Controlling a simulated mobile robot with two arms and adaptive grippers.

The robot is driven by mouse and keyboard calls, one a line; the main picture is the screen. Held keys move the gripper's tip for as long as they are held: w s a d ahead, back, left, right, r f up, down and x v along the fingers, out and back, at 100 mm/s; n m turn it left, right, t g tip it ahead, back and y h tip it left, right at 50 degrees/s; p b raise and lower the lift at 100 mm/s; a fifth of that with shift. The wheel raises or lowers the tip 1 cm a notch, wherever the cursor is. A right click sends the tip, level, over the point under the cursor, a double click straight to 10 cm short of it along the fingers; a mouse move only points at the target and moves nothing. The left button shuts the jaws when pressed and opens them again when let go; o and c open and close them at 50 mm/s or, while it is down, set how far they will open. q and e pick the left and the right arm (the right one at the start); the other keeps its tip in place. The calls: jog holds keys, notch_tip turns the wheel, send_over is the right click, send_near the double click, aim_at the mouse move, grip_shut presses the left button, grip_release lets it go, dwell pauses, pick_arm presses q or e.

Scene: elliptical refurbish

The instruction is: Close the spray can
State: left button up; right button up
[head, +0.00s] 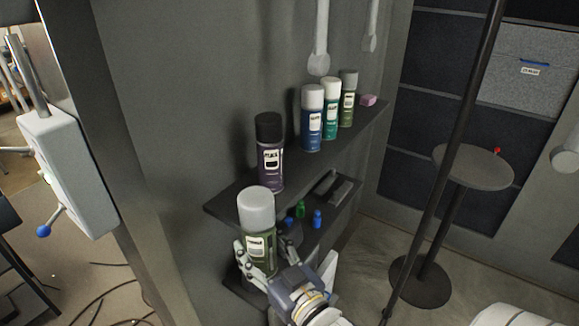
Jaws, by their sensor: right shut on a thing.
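A green spray can (256,234) with a pale label stands upright in front of the shelves in the head view. A light grey cap (256,208) sits on its top; I cannot tell whether it is fully seated. My right gripper (257,266) is shut around the lower part of this can, and its fingers hide part of the body. My left gripper is not in view.
The upper shelf (225,205) holds a purple can with a black cap (269,150), several other capped cans and a pink block (368,100). Small blue and green items lie on the shelf below. A dark pole (455,150) and round table (473,170) stand right.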

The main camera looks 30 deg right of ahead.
jog(key=w+d+r+b, duration=0.2)
jog(key=d+r, duration=0.2)
jog(key=d, duration=0.7)
jog(key=w+d+r+b, duration=0.2)
jog(key=d+r, duration=0.3)
jog(key=d, duration=0.6)
jog(key=shift+w+d+h, duration=0.15)
jog(key=shift+w+h, duration=0.15)
jog(key=shift+f, duration=0.1)
jog(key=w+p, duration=0.4)
jog(key=w, duration=1.4)
jog(key=shift+p, duration=0.35)
notch_tip(320, 180, down, 3)
jog(key=shift+f+p, duration=0.1)
jog(key=shift+p, duration=0.45)
jog(key=shift+f, duration=0.15)
